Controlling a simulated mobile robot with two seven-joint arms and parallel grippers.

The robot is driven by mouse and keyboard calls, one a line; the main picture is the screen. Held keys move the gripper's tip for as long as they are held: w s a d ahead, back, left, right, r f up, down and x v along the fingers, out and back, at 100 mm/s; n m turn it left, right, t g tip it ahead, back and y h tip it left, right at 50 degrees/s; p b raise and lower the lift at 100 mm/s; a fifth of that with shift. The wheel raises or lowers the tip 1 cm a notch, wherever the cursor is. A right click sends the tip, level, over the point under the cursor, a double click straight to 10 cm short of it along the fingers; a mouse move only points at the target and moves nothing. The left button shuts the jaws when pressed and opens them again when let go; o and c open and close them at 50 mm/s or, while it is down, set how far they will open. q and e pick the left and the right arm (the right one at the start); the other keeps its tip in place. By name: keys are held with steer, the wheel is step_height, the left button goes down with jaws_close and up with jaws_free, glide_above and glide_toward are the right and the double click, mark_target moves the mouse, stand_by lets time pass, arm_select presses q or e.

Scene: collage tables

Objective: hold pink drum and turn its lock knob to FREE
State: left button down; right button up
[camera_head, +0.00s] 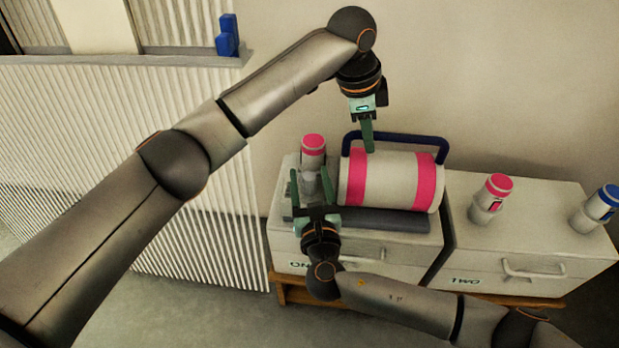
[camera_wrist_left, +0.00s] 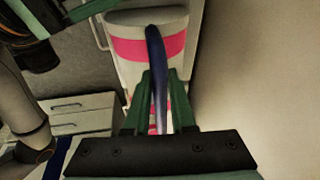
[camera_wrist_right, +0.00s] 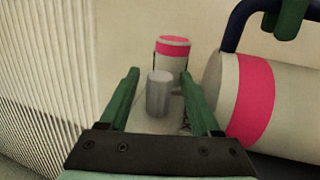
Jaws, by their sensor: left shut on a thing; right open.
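The pink drum (camera_head: 390,182), white with two pink bands, lies on its side on a dark grey cradle (camera_head: 380,220) on white box ONE. A blue bar handle (camera_head: 440,150) rises behind it. My left gripper (camera_head: 367,142) is shut on this handle from above; the handle (camera_wrist_left: 155,50) shows between its fingers in the left wrist view. A grey cylindrical knob (camera_wrist_right: 159,94) stands left of the drum. My right gripper (camera_wrist_right: 159,75) is open with a finger on each side of the knob in its view; contact is not visible. No FREE mark is legible.
A pink-banded canister (camera_head: 313,148) stands just behind the knob. Box TWO (camera_head: 530,235), at the right, bears a pink-topped canister (camera_head: 492,198) and a blue-topped one (camera_head: 598,207). A ribbed white panel (camera_head: 120,160) stands at the left, and a wall is behind.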

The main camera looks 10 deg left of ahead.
jaws_close()
stand_by(0.4)
steer(key=n+g+y, duration=0.1)
steer(key=n+y, duration=0.1)
steer(key=y, duration=0.1)
steer(key=shift+w+d, duration=0.1)
steer(key=shift+d, duration=0.05)
steer(key=shift+n+g+y, duration=1)
steer(key=shift+n+y, duration=0.2)
steer(key=shift+y, duration=0.4)
jaws_free()
